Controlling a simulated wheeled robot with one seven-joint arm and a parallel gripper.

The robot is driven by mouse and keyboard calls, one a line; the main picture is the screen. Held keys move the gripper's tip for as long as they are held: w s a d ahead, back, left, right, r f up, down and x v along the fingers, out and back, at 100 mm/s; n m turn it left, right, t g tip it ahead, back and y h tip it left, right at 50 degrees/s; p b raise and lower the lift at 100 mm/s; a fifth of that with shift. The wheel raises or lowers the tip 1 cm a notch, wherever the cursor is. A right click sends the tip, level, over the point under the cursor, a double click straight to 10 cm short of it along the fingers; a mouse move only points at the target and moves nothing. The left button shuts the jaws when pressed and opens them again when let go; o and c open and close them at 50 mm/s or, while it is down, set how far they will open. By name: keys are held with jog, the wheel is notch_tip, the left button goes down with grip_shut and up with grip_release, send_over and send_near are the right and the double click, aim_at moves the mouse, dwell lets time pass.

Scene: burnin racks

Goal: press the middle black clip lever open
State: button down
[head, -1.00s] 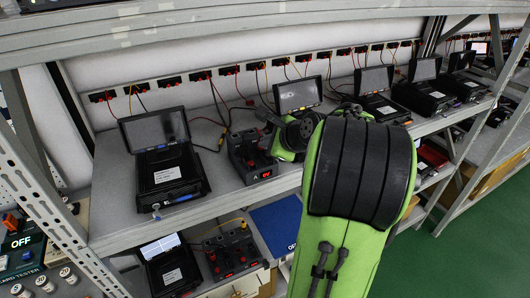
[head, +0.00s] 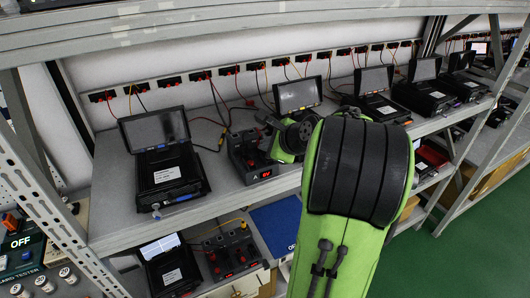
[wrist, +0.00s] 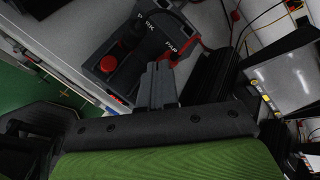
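A dark clip unit (head: 243,150) with a small lit red display stands on the upper shelf in the head view. In the wrist view the unit (wrist: 130,58) shows upside down, with a round red knob (wrist: 108,63), pale lettering and a red part along its right side. My gripper (wrist: 158,72) has its two grey fingers together, with nothing visible between them. Its tips lie at the unit's edge in the wrist view; I cannot tell whether they touch it. The middle black lever is not clearly distinguishable. In the head view my arm partly hides the unit's right side.
An open black tester (head: 165,165) stands left of the unit. Another screen (head: 298,95) stands close behind my gripper, and further testers (head: 378,95) line the shelf to the right. Red, black and yellow wires hang from the wall sockets. A lower shelf holds another clip unit (head: 232,252).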

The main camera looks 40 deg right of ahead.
jog(key=shift+f, duration=0.4)
jog(key=shift+r, duration=0.1)
dwell(0.3)
jog(key=shift+r+p, duration=0.8)
jog(key=r+p, duration=0.5)
jog(key=shift+s+r, duration=0.1)
jog(key=shift+s, duration=0.2)
